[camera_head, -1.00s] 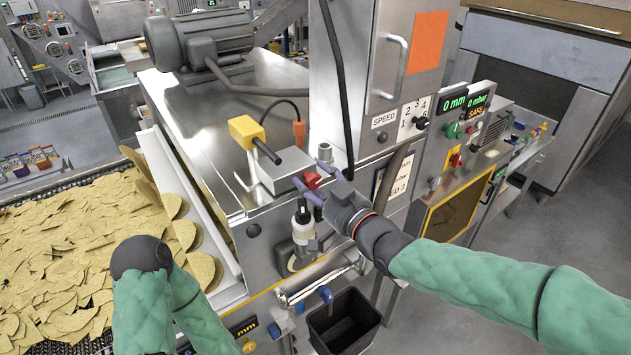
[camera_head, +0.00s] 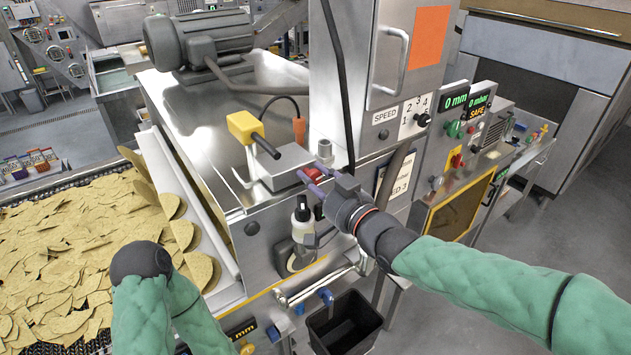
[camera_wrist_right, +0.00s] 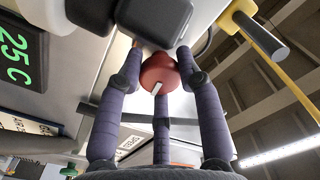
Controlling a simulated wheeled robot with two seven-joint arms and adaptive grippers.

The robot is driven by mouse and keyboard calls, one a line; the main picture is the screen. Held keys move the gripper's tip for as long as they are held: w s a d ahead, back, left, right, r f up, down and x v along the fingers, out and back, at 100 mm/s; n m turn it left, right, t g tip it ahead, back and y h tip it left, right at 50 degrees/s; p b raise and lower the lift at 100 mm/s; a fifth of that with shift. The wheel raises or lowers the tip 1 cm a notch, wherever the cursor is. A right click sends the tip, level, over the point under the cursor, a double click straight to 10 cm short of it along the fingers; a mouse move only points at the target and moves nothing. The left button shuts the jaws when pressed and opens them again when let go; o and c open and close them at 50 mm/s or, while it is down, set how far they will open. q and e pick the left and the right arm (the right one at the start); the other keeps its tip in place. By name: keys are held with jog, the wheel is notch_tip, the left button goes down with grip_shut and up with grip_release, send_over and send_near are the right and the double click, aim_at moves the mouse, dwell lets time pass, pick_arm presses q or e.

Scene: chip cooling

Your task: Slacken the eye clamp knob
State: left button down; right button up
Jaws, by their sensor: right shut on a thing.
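The red knob (camera_head: 312,174) sits at the right end of a grey metal block (camera_head: 287,166) on the machine's top edge; I take it as the eye clamp knob. It also shows in the right wrist view (camera_wrist_right: 160,73) under a dark rounded housing, with a white mark on it. My right gripper (camera_head: 313,178) is shut on this knob, with purple fingers around it. In the wrist view, two fingers flank the knob and a third stands below it. The fingers partly hide the knob in the head view.
A white bottle (camera_head: 302,222) stands below the gripper, and a black bin (camera_head: 343,322) lower still. A steel cabinet (camera_head: 390,70) rises behind. Chips (camera_head: 70,245) cover the left conveyor.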

jog(key=shift+r, duration=0.2)
jog(key=o, duration=1.1)
jog(key=shift+f, duration=0.1)
jog(key=shift+o, duration=0.2)
jog(key=v, duration=1.2)
